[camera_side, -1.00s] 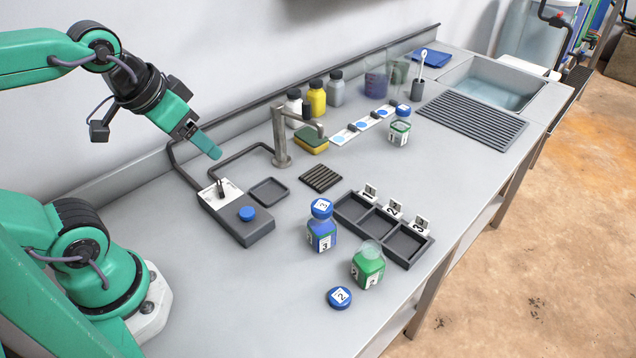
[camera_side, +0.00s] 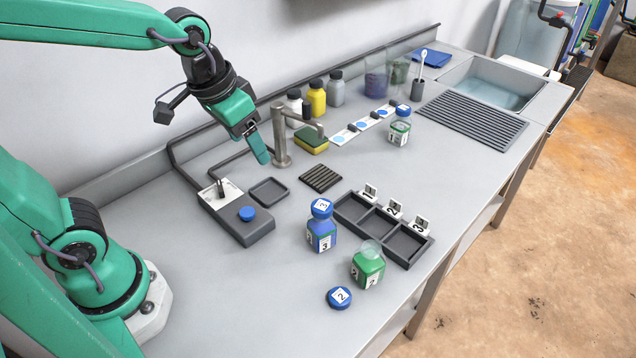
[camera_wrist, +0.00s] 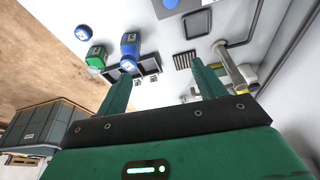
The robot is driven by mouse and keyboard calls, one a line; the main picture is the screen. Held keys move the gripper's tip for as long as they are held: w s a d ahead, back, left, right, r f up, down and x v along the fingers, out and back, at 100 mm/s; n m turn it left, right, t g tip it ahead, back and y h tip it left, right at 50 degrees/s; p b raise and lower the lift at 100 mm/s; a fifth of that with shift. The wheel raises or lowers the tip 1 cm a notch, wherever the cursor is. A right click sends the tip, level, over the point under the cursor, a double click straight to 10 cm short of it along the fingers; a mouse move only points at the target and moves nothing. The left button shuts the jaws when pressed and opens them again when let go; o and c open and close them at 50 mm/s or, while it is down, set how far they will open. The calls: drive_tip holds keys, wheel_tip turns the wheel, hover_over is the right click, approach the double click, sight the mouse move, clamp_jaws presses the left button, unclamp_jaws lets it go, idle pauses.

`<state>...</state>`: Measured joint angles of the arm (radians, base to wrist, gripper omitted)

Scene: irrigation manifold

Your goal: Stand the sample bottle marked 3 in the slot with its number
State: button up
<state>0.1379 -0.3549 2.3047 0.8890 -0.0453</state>
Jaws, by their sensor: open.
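The sample bottle marked 3 (camera_side: 321,236) is blue, stands upright on the bench and carries a blue cap marked 3. It also shows in the wrist view (camera_wrist: 130,46). The dark rack (camera_side: 338,215) has three slots tagged 1, 2 and 3, all looking empty; the slot by tag 3 (camera_side: 405,247) is nearest the bench's front edge. Bottle 3 stands just beside the rack. My gripper (camera_side: 262,158) is above the bench, well up and left of the bottle, beside the tap. In the wrist view its two fingers (camera_wrist: 162,85) are apart with nothing between them.
A green bottle (camera_side: 367,266) without a cap stands by the rack, with a loose blue cap marked 2 (camera_side: 339,298) nearby. The metal tap (camera_side: 282,145) rises close to my gripper. Bottle 1 (camera_side: 399,130) stands farther back.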

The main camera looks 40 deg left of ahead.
sight(323, 204)
drive_tip(key=w+d+f+g, duration=0.1)
drive_tip(key=w+d+f, duration=0.1)
drive_tip(key=d+f, duration=0.1)
drive_tip(key=w+d+f+m+g, duration=0.1)
drive_tip(key=w+d+f, duration=0.2)
drive_tip(key=f, duration=0.2)
drive_tip(key=w+d+f+g, duration=0.1)
drive_tip(key=w+d+f, duration=0.2)
drive_tip(key=d, duration=0.1)
drive_tip(key=shift+w+f+m, duration=0.15)
drive_tip(key=shift+f+m, duration=0.25)
drive_tip(key=shift+f, duration=1.3)
drive_tip(key=shift+f, duration=2.65)
